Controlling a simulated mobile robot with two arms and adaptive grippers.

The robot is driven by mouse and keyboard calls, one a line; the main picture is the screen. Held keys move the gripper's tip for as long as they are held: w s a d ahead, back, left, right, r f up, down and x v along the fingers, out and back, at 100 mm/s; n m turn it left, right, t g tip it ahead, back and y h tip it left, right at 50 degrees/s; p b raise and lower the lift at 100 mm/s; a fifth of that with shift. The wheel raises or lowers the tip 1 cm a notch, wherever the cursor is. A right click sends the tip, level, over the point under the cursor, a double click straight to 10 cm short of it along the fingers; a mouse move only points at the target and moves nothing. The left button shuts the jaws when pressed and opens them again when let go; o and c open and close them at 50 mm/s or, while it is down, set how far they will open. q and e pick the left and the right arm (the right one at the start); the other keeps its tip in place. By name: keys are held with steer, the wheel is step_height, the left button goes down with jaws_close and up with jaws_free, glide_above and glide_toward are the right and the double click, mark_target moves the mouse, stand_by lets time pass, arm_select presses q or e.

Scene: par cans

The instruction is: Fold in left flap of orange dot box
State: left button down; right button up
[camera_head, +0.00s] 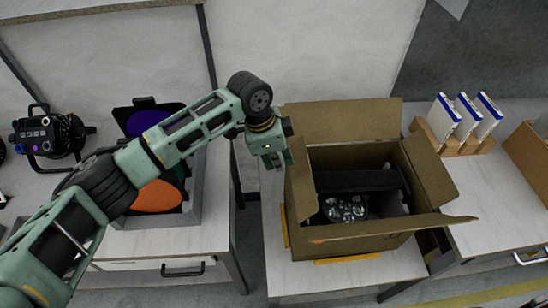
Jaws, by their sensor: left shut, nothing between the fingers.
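An open cardboard box (365,246) stands on a white table right of centre. It holds a black par can (345,207) with several round lenses and dark padding. The back flap (342,119) stands up, the right flap (430,168) leans outward, and the front flap (400,226) sticks out toward me. The left flap (299,180) is raised along the left side. No orange dot can be made out on the box. My left gripper (276,163) is shut and empty, just left of the box's back left corner; contact with the flap cannot be told. My right gripper is out of view.
Orange strips (347,259) lie along the box's base. A grey crate (195,215) with coloured filters stands left, beyond a gap between tables. A wooden rack (455,145) with white cases and another cardboard box (530,160) are at the right.

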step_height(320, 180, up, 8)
steer(key=p, duration=0.6)
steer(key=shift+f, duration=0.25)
